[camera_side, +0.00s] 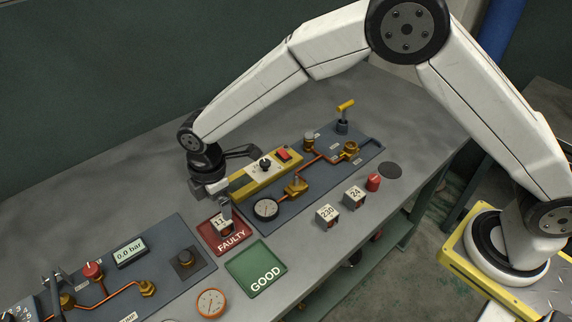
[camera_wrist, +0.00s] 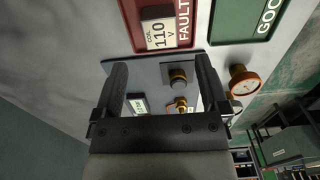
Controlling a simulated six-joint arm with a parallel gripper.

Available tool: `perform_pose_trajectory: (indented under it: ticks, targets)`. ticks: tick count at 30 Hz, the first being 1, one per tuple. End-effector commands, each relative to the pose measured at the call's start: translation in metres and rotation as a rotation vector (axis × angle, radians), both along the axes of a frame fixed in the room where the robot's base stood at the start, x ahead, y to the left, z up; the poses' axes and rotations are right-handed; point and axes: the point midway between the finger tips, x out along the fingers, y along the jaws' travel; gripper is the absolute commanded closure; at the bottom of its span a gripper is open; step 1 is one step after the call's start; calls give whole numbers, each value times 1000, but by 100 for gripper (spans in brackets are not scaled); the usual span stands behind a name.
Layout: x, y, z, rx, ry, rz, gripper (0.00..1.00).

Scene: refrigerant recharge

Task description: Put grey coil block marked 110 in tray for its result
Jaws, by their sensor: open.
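The grey coil block marked 110 (camera_side: 222,229) stands in the red tray marked FAULTY (camera_side: 239,244). In the wrist view the block's label (camera_wrist: 158,29) reads "COIL 110 V", and the red tray (camera_wrist: 118,22) lies around it. My gripper (camera_side: 224,205) is just above and behind the block in the side view. In the wrist view my gripper (camera_wrist: 160,68) is open with nothing between its fingers, and the block lies beyond the fingertips. The green tray marked GOOD (camera_side: 256,270) is empty and beside the red one; it also shows in the wrist view (camera_wrist: 236,18).
Coil blocks marked 230 (camera_side: 328,215) and 24 (camera_side: 354,196) stand right of the trays, near a red cap (camera_side: 374,181). A yellow tester (camera_side: 262,176) and a piping panel (camera_side: 345,163) lie behind. A panel with a 0.0 bar display (camera_side: 130,251) is at left. An orange gauge (camera_side: 210,302) is in front.

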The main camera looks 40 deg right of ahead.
Motion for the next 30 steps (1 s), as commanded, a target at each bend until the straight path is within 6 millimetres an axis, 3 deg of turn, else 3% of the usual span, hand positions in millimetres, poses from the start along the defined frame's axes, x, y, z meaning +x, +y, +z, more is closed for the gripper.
perform_pose_trajectory:
  ticks: [3, 9, 30]
  targets:
    - [0, 0, 18, 1, -1, 0, 6]
    - [0, 0, 35, 0, 0, 0, 6]
    - [0, -1, 39, 0, 1, -4, 6]
